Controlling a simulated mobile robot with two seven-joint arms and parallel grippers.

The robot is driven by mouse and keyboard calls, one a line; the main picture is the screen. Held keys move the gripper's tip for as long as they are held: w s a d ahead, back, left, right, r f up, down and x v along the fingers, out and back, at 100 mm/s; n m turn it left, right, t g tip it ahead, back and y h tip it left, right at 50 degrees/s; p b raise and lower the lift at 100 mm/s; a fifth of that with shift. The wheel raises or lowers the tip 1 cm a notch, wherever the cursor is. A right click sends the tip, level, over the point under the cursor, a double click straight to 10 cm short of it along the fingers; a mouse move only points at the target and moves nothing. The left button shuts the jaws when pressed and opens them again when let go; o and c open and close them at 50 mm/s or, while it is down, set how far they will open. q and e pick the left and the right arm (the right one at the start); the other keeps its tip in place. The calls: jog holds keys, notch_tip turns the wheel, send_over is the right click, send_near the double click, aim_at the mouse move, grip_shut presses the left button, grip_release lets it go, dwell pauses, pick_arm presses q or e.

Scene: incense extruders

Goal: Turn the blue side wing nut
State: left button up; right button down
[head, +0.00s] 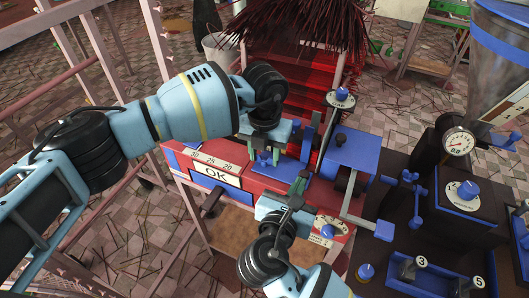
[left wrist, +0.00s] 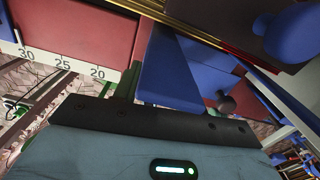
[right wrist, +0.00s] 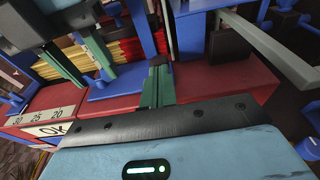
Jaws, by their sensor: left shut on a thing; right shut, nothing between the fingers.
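A blue wing-shaped nut (head: 409,177) shows on the side of the dark machine at the right of the head view, apart from both grippers. My left gripper (head: 276,155) is over the red machine, its green fingers pointing down by a low blue part (head: 263,161). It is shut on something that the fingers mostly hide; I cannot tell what. The right wrist view also shows its green fingers (right wrist: 82,62) beside a blue plate (right wrist: 118,88). My right gripper (head: 299,184) is shut and empty, right of the left one. Its fingers show upright in the right wrist view (right wrist: 158,82).
The red machine (head: 188,162) carries an OK sign and a number scale. A blue-topped block (head: 351,150) and a grey bar (head: 357,215) stand close to the right gripper. The dark machine (head: 430,228) has a gauge, knobs and numbered parts. Dark red sticks (head: 320,25) hang behind.

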dwell(0.3)
pick_arm(q)
jog(key=o, duration=1)
jog(key=shift+r, duration=0.15)
notch_tip(320, 180, up, 12)
jog(key=shift+f, duration=0.1)
notch_tip(320, 180, up, 12)
send_over(264, 156)
jog(key=shift+s, duration=0.1)
dwell(0.3)
